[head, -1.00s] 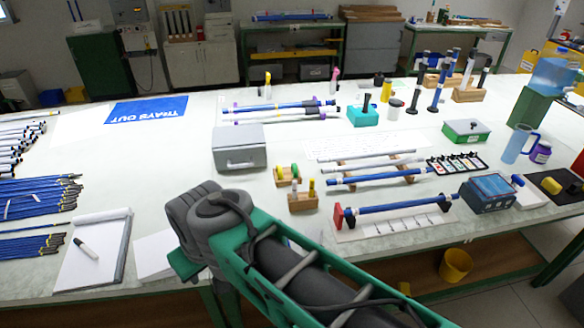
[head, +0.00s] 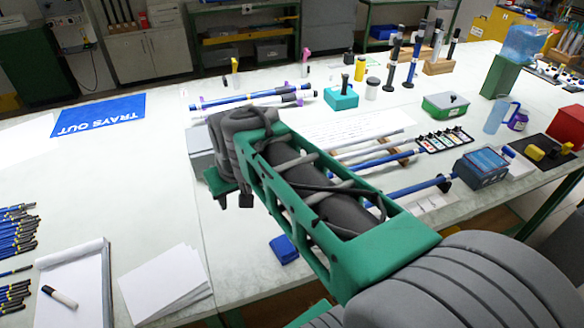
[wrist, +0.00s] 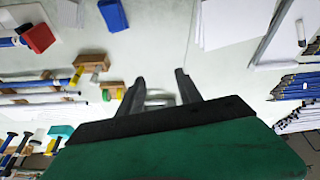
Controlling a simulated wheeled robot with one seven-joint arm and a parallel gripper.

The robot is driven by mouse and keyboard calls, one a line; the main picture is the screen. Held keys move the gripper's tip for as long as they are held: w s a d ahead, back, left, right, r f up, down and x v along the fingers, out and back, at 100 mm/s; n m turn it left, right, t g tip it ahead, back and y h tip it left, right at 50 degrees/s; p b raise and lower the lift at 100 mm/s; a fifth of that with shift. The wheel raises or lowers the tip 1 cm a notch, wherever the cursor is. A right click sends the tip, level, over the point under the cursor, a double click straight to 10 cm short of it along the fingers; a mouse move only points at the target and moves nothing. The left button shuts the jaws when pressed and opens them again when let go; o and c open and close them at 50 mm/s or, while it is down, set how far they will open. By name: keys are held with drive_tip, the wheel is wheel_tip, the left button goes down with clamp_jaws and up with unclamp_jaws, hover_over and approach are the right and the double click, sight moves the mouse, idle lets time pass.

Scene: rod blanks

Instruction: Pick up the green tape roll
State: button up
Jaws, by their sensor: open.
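I cannot make out a clear green tape roll in either current view. In the wrist view, a small green piece (wrist: 106,95) shows at a wooden block (wrist: 112,86), left of my gripper (wrist: 160,76); I cannot tell whether it is the roll. Another wooden block (wrist: 92,62) with small coloured pieces stands beside it. My gripper's two fingers are apart, with nothing held between them. In the head view my gripper (head: 233,202) is above the table, and my arm hides the wooden blocks.
A grey box (head: 200,146) stands partly behind my arm. A blue block (head: 284,249) lies near the front edge, also in the wrist view (wrist: 112,14). Rods on supports (head: 380,160) lie to the right.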

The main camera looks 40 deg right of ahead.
drive_tip(key=w+d+f+m+b, duration=0.1)
drive_tip(key=w+d+f, duration=0.3)
drive_tip(key=d, duration=0.5)
drive_tip(key=w+d+f+b, duration=0.2)
drive_tip(key=w+d+f, duration=0.3)
drive_tip(key=w+d, duration=0.3)
drive_tip(key=w+d+f+m+b, duration=0.1)
drive_tip(key=w+d+f, duration=0.3)
drive_tip(key=w+d, duration=0.3)
drive_tip(key=shift+d+f+m+h, duration=0.15)
drive_tip(key=shift+d+h, duration=0.05)
drive_tip(key=shift+d, duration=0.55)
drive_tip(key=shift+d+f+m+h, duration=0.15)
drive_tip(key=shift+d+h, duration=0.05)
drive_tip(key=shift+d, duration=0.55)
drive_tip(key=x, duration=0.3)
drive_tip(key=p+x, duration=0.1)
drive_tip(key=x, duration=0.3)
drive_tip(key=shift+w+d+f, duration=0.15)
drive_tip(key=shift+w+d, duration=0.1)
drive_tip(key=shift+w, duration=0.05)
clamp_jaws()
